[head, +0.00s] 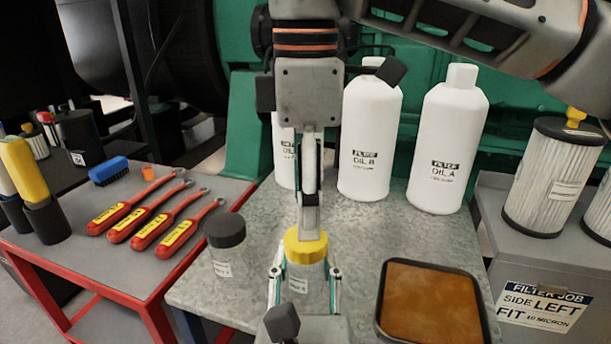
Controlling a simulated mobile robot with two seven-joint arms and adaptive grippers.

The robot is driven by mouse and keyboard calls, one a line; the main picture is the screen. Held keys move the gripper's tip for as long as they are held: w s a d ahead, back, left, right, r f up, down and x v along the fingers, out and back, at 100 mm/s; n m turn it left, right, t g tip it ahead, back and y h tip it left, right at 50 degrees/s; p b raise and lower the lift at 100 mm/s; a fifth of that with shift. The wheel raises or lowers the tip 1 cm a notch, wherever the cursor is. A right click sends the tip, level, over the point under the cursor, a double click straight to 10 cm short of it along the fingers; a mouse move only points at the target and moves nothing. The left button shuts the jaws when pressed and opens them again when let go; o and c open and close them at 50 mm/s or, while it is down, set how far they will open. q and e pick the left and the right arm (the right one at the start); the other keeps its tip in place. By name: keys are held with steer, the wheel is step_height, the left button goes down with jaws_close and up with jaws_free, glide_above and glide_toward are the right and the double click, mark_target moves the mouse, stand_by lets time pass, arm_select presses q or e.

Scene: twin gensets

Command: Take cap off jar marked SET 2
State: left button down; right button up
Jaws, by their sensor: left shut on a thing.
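A clear jar (308,284) with a yellow cap (306,247) stands upright on the grey metal bench top, cap on. Its label is too small to read. My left gripper (304,277) comes up from the bottom edge with one finger on each side of this jar and is shut on it below the cap. My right gripper (309,226) points straight down over the cap, seen edge-on, its tip at the cap's top; its finger gap is hidden. A second jar (228,264) with a dark cap (225,230) stands to the left, its label also unreadable.
Several white oil bottles (447,150) stand behind. A tray (386,300) with brown contents lies right of the jars. Pleated filters (550,180) stand at right. A red-framed table (125,262) at left holds red-handled tools (165,240) and a blue brush (109,170).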

steer(key=shift+f, duration=2.3)
steer(key=c, duration=1.2)
